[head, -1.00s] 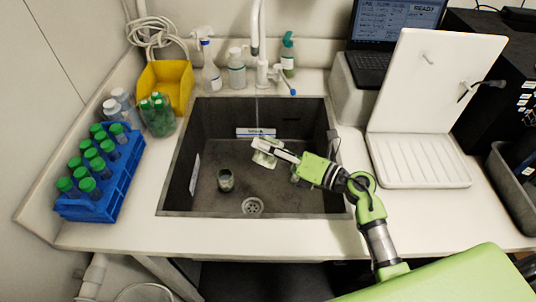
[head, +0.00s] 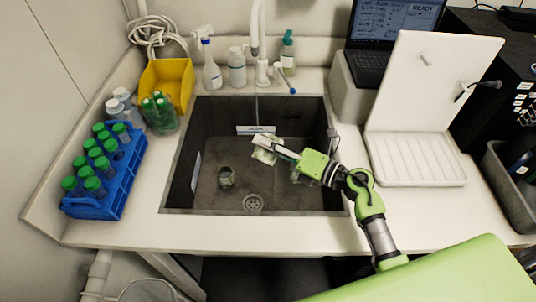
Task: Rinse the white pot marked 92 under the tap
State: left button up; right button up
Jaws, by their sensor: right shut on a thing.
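My right gripper (head: 266,146) reaches into the dark sink (head: 190,203) from the right. It is shut on a small whitish pot (head: 264,157), held above the sink floor and partly hidden by the fingers. I cannot read any number on it. The tap (head: 257,38) stands behind the sink, its spout above the back part of the basin. A thin pale vertical line shows below it against the back wall; I cannot tell if it is water. My left gripper is not in view.
A small dark jar (head: 226,178) stands in the sink left of the drain (head: 253,202). Another small thing is partly hidden behind my right gripper. A blue rack (head: 98,207) of green-capped tubes is at left, a white drying board (head: 425,172) at right.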

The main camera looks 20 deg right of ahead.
jog(key=shift+w+r+m+p, duration=0.1)
jog(key=shift+r+m+p, duration=0.3)
jog(key=shift+m+p, duration=0.55)
jog(key=shift+f+p, duration=0.1)
jog(key=shift+p, duration=0.25)
jog(key=shift+d+r+m+p, duration=0.1)
jog(key=shift+r+m+p, duration=0.3)
jog(key=shift+p, duration=0.45)
jog(key=shift+m, duration=0.25)
jog(key=shift+w+f+p, duration=0.1)
jog(key=shift+p, duration=0.2)
